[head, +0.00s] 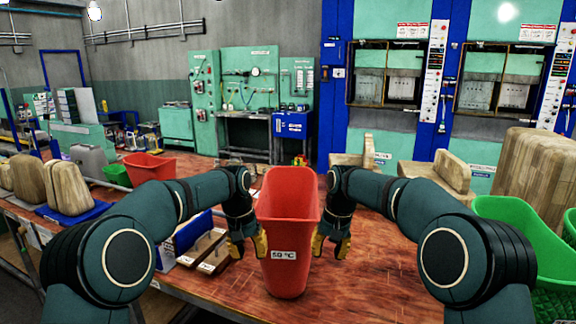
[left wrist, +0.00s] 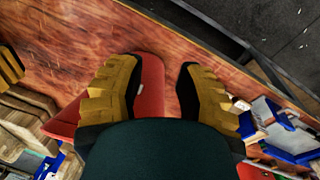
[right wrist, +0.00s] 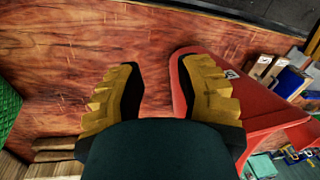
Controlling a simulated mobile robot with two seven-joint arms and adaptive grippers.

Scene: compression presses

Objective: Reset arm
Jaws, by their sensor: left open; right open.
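My left gripper (head: 247,246) is at the left side of a tall red bin (head: 288,215) in the head view, and my right gripper (head: 331,246) is at its right side. The bin stands upright on the wooden table and bears a white label reading 59 °C. In the left wrist view, the left gripper (left wrist: 158,88) is open with part of the red bin (left wrist: 150,90) showing between its fingers. In the right wrist view, the right gripper (right wrist: 160,95) is open, with the bin (right wrist: 185,75) beside and behind its right finger. Whether either gripper touches the bin is unclear.
A green bin (head: 515,225) stands at the right by wooden blocks (head: 530,170). Wooden pieces (head: 203,250) lie left of the red bin. Another red bin (head: 150,166) is farther left. Blue-framed presses (head: 400,75) stand behind. The table (head: 370,290) is clear at front right.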

